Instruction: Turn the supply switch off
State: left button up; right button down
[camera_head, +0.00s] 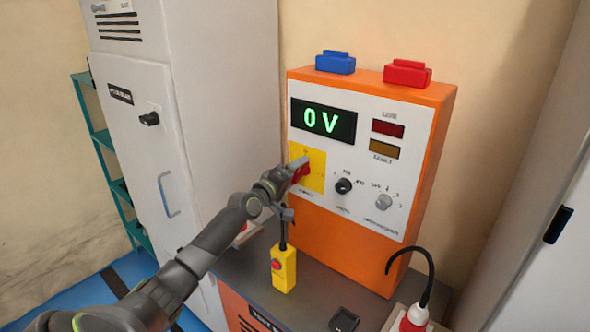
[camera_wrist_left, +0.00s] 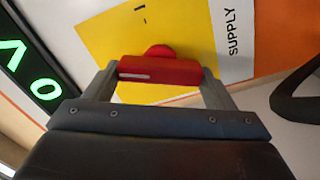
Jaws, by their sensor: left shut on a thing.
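The supply switch is a red handle (camera_wrist_left: 160,71) on a yellow plate (camera_wrist_left: 105,35) of the orange cabinet's white front panel. The word SUPPLY is printed beside the plate in the left wrist view. In the head view the red handle (camera_head: 301,174) is partly covered by my left gripper (camera_head: 297,165). My left gripper (camera_wrist_left: 158,76) is shut on the handle, one finger at each end. A pale line marks one end of the handle, the end towards the display. The green display (camera_head: 322,120) reads 0 V. My right gripper is not in view.
A black knob (camera_head: 344,186) and a grey knob (camera_head: 384,202) sit right of the switch. Blue (camera_head: 335,63) and red (camera_head: 407,74) connectors top the cabinet. A grey locker (camera_head: 130,140) stands at left.

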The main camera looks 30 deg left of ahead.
pick_arm(q)
jog(key=n+p, duration=0.1)
jog(key=n, duration=0.3)
jog(key=shift+f+n, duration=0.1)
jog(key=shift+n, duration=0.3)
jog(key=shift+p, duration=0.3)
jog(key=o, duration=1)
jog(key=shift+s, duration=0.1)
jog(key=s+p, duration=0.1)
jog(key=s, duration=0.4)
jog(key=s+a+p, duration=0.1)
jog(key=s+p, duration=0.1)
jog(key=s, duration=0.4)
jog(key=s+p, duration=0.2)
jog(key=s, duration=0.4)
jog(key=shift+s+a, duration=0.1)
jog(key=shift+a, duration=0.15)
jog(key=shift+f, duration=0.1)
